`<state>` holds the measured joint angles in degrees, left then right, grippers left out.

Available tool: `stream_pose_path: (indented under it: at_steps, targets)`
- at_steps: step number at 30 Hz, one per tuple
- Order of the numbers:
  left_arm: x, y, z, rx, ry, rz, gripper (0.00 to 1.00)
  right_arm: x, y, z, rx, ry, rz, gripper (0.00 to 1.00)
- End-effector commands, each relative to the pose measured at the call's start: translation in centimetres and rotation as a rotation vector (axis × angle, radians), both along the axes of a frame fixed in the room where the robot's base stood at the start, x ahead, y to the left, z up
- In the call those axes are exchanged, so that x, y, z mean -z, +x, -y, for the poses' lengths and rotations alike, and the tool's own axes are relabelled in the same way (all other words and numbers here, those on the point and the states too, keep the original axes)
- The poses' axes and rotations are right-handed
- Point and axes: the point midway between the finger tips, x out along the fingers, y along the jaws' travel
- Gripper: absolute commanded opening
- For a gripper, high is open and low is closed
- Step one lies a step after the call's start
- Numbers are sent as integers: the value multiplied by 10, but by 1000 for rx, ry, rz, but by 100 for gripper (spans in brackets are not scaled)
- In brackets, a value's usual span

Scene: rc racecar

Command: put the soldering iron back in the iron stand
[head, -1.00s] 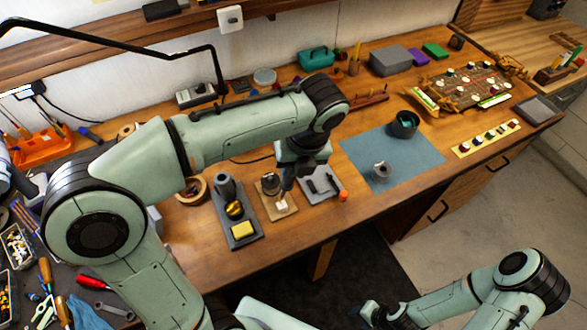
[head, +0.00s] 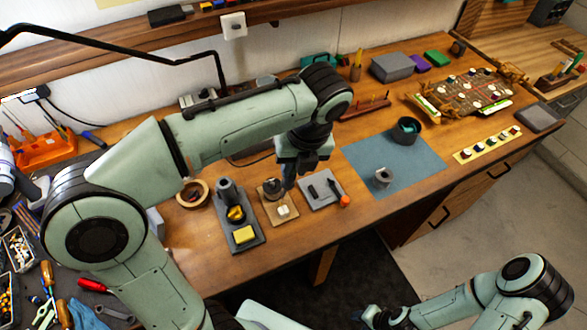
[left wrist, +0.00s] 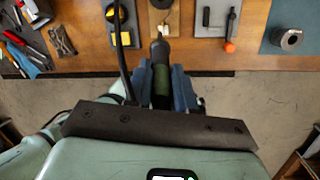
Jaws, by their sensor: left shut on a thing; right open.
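My left gripper (head: 290,180) is shut on the soldering iron, whose dark green handle (left wrist: 161,78) shows between the fingers in the left wrist view. In the head view the iron is mostly hidden by the gripper and wrist. The gripper hangs over the bench, close to a small wooden board (head: 283,212). The iron stand (head: 243,240) is left of that board: a grey base with a yellow sponge, a brassy coil and a dark holder. The stand also shows partly at the top of the left wrist view (left wrist: 124,40). My right gripper (head: 375,316) is open and low, away from the bench.
Right of the board lies a grey tray (head: 318,201) with dark parts and an orange-ended tool (head: 344,201). A blue mat (head: 385,190) holds a grey ring and a dark cup. The front bench strip is clear.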

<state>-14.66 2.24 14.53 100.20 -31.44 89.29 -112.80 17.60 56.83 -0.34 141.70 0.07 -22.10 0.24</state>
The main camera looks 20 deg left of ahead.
Motion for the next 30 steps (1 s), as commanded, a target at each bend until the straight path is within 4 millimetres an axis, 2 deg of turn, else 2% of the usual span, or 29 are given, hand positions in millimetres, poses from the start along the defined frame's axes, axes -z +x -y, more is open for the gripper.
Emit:
stream_pose_path:
  at_steps: [5,8,12,15,18,24,30]
  targets:
    - [-10,6,-39,-118,-48,-13,0,0,0,0,0,0,0,43]
    - [-20,8,-77,-221,-93,-19,0,0,0,0,0,0,0,43]
    - [-36,3,-128,-358,-151,-14,0,0,0,0,0,0,0,43]
    - [-47,-4,-157,-436,-182,-1,0,0,0,0,0,0,0,43]
    - [-55,-11,-177,-487,-203,10,0,0,0,0,0,0,0,43]
    - [-60,-18,-193,-526,-218,21,0,1,-1,0,1,0,-1,43]
    - [-49,-19,-193,-526,-218,17,0,7,-9,0,0,0,-10,43]
